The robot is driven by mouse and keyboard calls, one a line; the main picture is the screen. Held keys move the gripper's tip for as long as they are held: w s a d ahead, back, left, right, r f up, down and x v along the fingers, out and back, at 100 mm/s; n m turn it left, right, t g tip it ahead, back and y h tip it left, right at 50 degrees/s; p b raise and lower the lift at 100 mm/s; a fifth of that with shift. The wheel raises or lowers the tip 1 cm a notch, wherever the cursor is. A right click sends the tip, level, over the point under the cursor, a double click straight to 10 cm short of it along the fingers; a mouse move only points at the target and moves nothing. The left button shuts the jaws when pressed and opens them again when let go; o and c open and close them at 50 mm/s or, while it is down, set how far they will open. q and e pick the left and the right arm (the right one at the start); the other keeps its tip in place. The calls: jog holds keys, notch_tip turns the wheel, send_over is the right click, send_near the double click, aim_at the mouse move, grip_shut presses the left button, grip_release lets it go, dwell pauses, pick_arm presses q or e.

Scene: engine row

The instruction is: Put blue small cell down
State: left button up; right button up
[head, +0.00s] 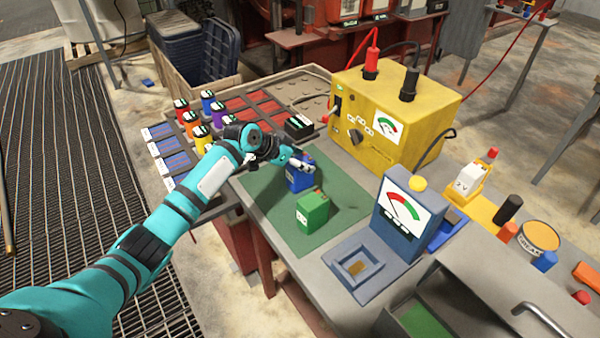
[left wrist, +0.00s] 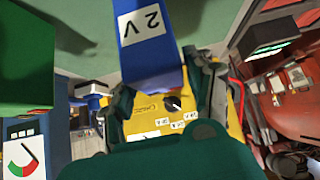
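The blue small cell (head: 298,180) is over the green mat, beside the green cell (head: 312,212). I cannot tell whether its base touches the mat. My left gripper (head: 300,163) is at the top of the blue cell, with its fingers on either side. In the left wrist view the blue cell (left wrist: 148,40), labelled 2 V, reaches in between the two fingers (left wrist: 158,85), which look closed on its sides. The green cell (left wrist: 25,55) stands apart from it at the left there. My right gripper is not in view.
The green mat (head: 262,203) has bare room around the cells. A yellow meter box (head: 385,115) stands behind, a blue meter (head: 402,222) and a grey square holder (head: 345,278) to the right. A rack with several coloured cells (head: 190,122) is at the left.

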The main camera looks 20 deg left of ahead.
pick_arm(q)
grip_shut()
jog(key=shift+w+r, duration=0.1)
jog(key=shift+r, duration=0.05)
jog(key=shift+r, duration=0.1)
